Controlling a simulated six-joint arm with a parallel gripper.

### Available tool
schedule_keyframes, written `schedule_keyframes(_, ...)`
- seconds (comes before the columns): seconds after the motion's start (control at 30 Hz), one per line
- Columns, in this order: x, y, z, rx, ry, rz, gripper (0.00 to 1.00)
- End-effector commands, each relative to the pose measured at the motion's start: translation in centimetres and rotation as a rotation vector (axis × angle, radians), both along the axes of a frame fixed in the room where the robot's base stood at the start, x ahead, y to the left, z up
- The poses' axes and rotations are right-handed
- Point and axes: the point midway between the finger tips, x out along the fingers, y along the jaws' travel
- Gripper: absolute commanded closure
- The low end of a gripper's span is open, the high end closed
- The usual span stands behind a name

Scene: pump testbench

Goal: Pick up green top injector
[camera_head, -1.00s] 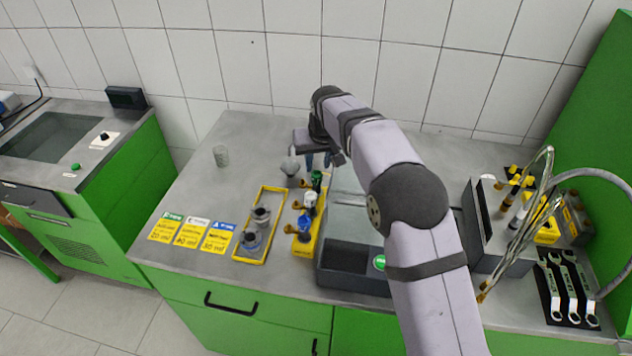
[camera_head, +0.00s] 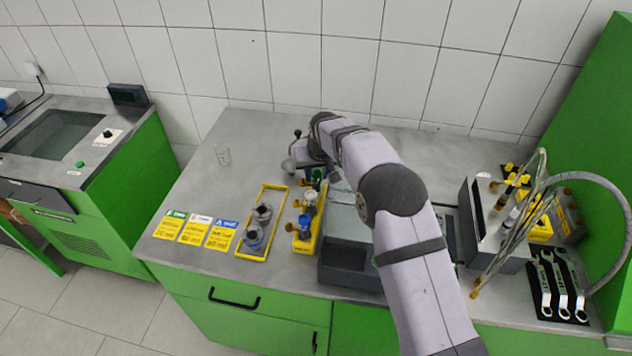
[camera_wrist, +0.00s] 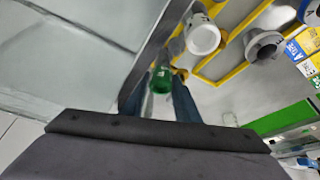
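The green top injector (camera_head: 318,175) stands at the far end of the yellow rack (camera_head: 303,246), partly hidden by my wrist. My gripper (camera_wrist: 161,82) is low over it. In the wrist view the two blue-grey fingers lie on either side of the injector's green top (camera_wrist: 161,80), very close to it. I cannot tell whether they touch it. The fingers are apart, with no clear grip shown. The white top injector (camera_head: 310,198) and the blue top injector (camera_head: 304,222) stand in the same rack, nearer the front edge.
A yellow frame (camera_head: 240,254) with two grey fittings lies left of the rack. A dark bin (camera_head: 345,268) stands close to its right. Hoses and wrenches (camera_head: 560,285) are at the right.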

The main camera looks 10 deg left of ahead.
Motion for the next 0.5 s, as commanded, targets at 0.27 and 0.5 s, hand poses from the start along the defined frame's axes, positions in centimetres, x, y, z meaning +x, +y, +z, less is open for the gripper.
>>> schedule_keyframes(0.27, 0.00, -0.01, 0.00, 0.000, 0.000, 0.000, 1.00)
schedule_keyframes(0.5, 0.06, 0.03, 0.15, 0.001, -0.003, 0.000, 1.00)
